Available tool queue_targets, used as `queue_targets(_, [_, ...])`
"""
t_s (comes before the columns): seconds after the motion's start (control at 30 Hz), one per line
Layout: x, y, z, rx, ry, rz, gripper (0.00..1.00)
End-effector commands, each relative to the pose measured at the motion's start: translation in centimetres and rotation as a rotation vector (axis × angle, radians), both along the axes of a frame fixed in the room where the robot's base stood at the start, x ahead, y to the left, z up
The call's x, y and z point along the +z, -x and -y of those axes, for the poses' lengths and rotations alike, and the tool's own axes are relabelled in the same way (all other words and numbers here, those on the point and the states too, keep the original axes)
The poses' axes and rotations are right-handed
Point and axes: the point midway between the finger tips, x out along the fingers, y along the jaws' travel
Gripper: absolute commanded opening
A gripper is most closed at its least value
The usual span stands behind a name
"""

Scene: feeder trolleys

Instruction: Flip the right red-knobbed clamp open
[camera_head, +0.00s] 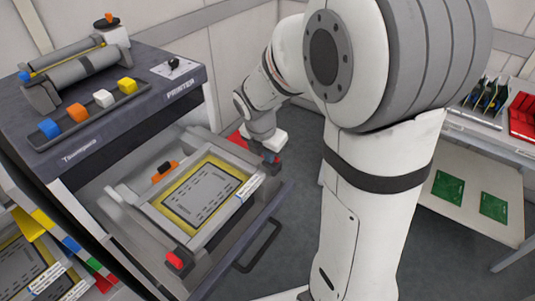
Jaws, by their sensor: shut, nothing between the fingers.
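A pulled-out printer drawer holds a yellow-bordered stencil frame (238,171). One red-knobbed clamp (175,261) sits at the frame's near left corner. At the right corner, a small dark part with red on it (273,159) shows just under my gripper; it looks like the right red-knobbed clamp, mostly hidden. My gripper (270,152) is shut and empty, pointing down right at that corner. Whether it touches the clamp, and whether the clamp is flipped, I cannot tell. An orange-knobbed part (164,170) sits at the frame's far left side.
The printer top (130,97) carries a roller unit and a tray of coloured knobs. A black drawer handle (262,243) sticks out in front. A red patch (237,139) shows behind the frame. At right stands a bench (500,150) with green boards on its lower shelf.

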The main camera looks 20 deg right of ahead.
Motion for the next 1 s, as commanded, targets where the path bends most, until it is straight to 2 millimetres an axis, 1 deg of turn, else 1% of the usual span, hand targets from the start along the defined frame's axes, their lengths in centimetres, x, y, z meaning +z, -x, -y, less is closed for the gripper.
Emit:
queue_targets(0.13, [0.2, 0.6, -1.1, 0.002, 0.0, 0.003, 0.0])
queue_targets(0.27, [0.2, 2.0, -3.0, -0.002, 0.0, 0.0, 0.0])
queue_targets(0.3, [1.4, 2.0, -3.2, -0.005, -0.001, 0.007, 0.0])
queue_targets(0.4, [3.8, 2.3, -3.6, -0.006, -0.001, 0.008, 0.0])
queue_targets(0.6, [7.6, 3.0, -4.2, -0.008, 0.0, 0.004, 0.0])
queue_targets(0.7, [8.8, 3.2, -4.4, -0.01, -0.001, 0.003, 0.0])
queue_targets(0.8, [9.5, 3.4, -4.5, -0.011, 0.0, 0.0, 0.0])
queue_targets(1.0, [9.8, 3.5, -4.5, -0.012, -0.001, -0.001, 0.0])
